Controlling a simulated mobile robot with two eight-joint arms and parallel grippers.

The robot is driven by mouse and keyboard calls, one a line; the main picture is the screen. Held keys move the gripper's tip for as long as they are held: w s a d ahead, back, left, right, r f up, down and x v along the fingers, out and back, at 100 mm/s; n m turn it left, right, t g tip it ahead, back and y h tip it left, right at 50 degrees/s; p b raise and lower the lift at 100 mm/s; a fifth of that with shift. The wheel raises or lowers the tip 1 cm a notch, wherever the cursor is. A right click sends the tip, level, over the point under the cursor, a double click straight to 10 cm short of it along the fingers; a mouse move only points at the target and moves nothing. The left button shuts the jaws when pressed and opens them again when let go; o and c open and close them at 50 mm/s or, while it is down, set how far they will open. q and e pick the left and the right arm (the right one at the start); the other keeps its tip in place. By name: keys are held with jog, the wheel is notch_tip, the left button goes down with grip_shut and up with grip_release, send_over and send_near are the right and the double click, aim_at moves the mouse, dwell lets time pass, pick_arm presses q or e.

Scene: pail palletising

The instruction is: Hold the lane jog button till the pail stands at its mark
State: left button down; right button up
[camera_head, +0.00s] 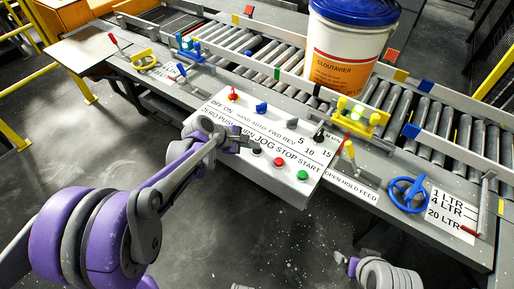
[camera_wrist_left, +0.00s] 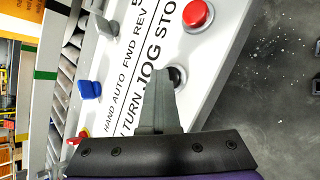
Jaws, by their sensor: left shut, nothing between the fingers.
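The pail (camera_head: 345,50), white with a blue lid and an orange label, stands upright on the roller lane (camera_head: 290,62). Which coloured tab is its mark I cannot tell. The black jog button (camera_head: 255,150) is on the white control panel (camera_head: 235,165), beside the red stop button (camera_head: 278,162). My left gripper (camera_head: 242,144) is shut and empty, its fingertips at the jog button. In the left wrist view the fingers (camera_wrist_left: 158,85) partly cover the jog button (camera_wrist_left: 178,76); whether it is pressed I cannot tell. Part of my right arm shows at bottom right, its finger state unclear.
A green start button (camera_head: 302,175) and a blue selector (camera_head: 262,107) are also on the panel. A yellow fixture with a lit lamp (camera_head: 357,115) stands before the pail. A red-tipped lever (camera_head: 349,150) and a blue handwheel (camera_head: 408,193) stand to the right.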

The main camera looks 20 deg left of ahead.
aim_at(253, 151)
pick_arm(q)
jog(key=shift+r+p, duration=0.65)
jog(key=shift+r, duration=0.3)
notch_tip(253, 151, up, 5)
jog(key=p, duration=0.3)
dwell(0.4)
